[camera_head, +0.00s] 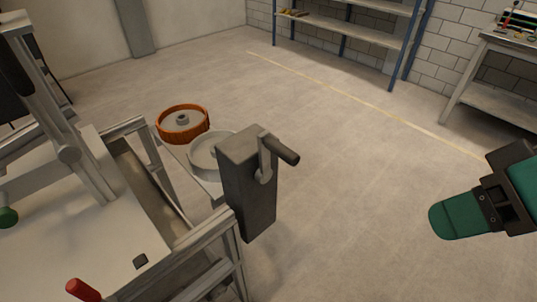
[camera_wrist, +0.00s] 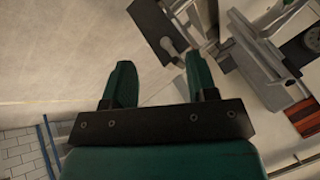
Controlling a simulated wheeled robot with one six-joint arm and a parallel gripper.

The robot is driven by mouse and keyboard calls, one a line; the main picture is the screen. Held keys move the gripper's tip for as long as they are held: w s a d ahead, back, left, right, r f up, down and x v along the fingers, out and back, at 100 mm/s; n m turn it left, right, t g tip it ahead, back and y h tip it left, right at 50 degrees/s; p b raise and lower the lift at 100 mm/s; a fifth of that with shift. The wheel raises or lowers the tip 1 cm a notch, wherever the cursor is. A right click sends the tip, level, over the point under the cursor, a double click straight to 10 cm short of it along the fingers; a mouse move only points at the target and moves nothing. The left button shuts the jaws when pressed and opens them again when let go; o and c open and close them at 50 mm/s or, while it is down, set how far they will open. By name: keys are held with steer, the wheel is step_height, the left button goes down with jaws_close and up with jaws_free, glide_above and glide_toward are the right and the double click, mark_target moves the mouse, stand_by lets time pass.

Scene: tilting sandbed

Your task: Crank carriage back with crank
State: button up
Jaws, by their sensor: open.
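The crank (camera_head: 264,160) is a grey arm with a dark cylindrical handle (camera_head: 283,150). It sits on the side of a dark grey box (camera_head: 248,195) at the near end of the sandbed frame. The crank also shows in the wrist view (camera_wrist: 171,45), beyond the fingertips and toward the top. My gripper (camera_head: 436,219) is green and black, at the right of the head view, well apart from the crank. In the wrist view its two green fingers (camera_wrist: 155,68) are spread with nothing between them. I cannot tell which part of the frame is the carriage.
A metal frame (camera_head: 205,232) with a pale top fills the left, with a red knob (camera_head: 83,290) and a green knob (camera_head: 8,217). Shelving (camera_head: 340,28) and a workbench (camera_head: 500,85) stand far back. Floor between gripper and crank is clear.

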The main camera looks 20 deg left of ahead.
steer(key=w+a+f+y+b, duration=0.3)
steer(key=w+a+f+y, duration=0.1)
steer(key=w+a+f, duration=0.1)
steer(key=t+y+b, duration=0.1)
steer(key=t+y, duration=0.1)
steer(key=y, duration=0.2)
glide_toward(286, 154)
steer(key=shift+m, duration=0.5)
steer(key=p+x, duration=0.1)
steer(key=x, duration=0.2)
steer(key=p+x, duration=0.2)
steer(key=x, duration=0.2)
steer(key=w+p+x, duration=0.1)
steer(key=x, duration=0.2)
steer(key=shift+a+f, duration=0.15)
steer(key=shift+f, duration=0.3)
